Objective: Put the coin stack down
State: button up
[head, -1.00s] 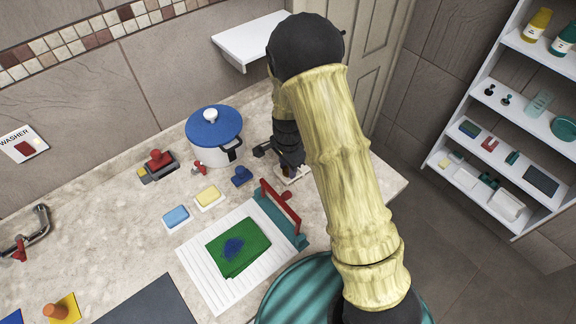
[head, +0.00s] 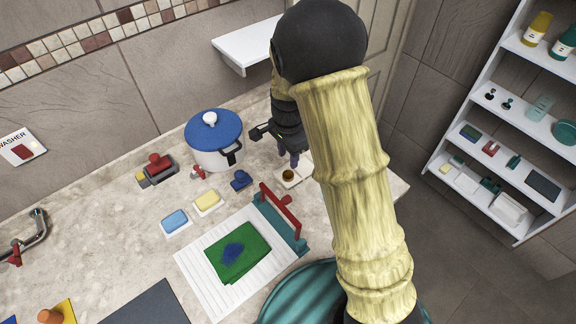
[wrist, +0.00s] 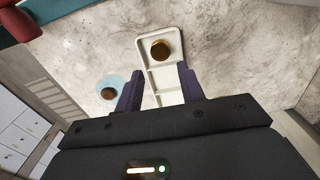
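The coin stack (head: 288,175) is a small, round, gold-brown stack. It sits in a pale tray (head: 297,183) on the counter. In the wrist view the coin stack (wrist: 160,49) lies in the end compartment of the divided tray (wrist: 144,68), apart from my fingers. My gripper (head: 289,160) is above and behind the tray in the head view. In the wrist view my gripper (wrist: 159,86) has its two dark purple fingers spread, with nothing between them but tray and counter.
A blue-lidded pot (head: 213,145) stands left of my gripper. A teal and red press-like piece (head: 285,215) stands in front of the tray. In the wrist view a clear bluish disc with a brown round thing (wrist: 108,93) lies left of the tray. Counter right of the tray is bare.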

notch_tip(320, 180, up, 4)
jog(key=shift+r, duration=0.2)
dwell(0.5)
jog(key=s+d+r+n+t, duration=0.1)
jog(key=s+d+n, duration=0.4)
jog(key=s, duration=0.2)
jog(key=s+d+r+n+t, duration=0.1)
jog(key=s+d+r+n, duration=0.1)
jog(key=s+d+n, duration=0.3)
jog(key=s+n, duration=0.1)
jog(key=s, duration=0.2)
jog(key=shift+s+r+n+t, duration=0.15)
jog(key=shift+r+n+t, duration=0.1)
jog(key=shift+n+t, duration=0.05)
jog(key=shift+d, duration=0.1)
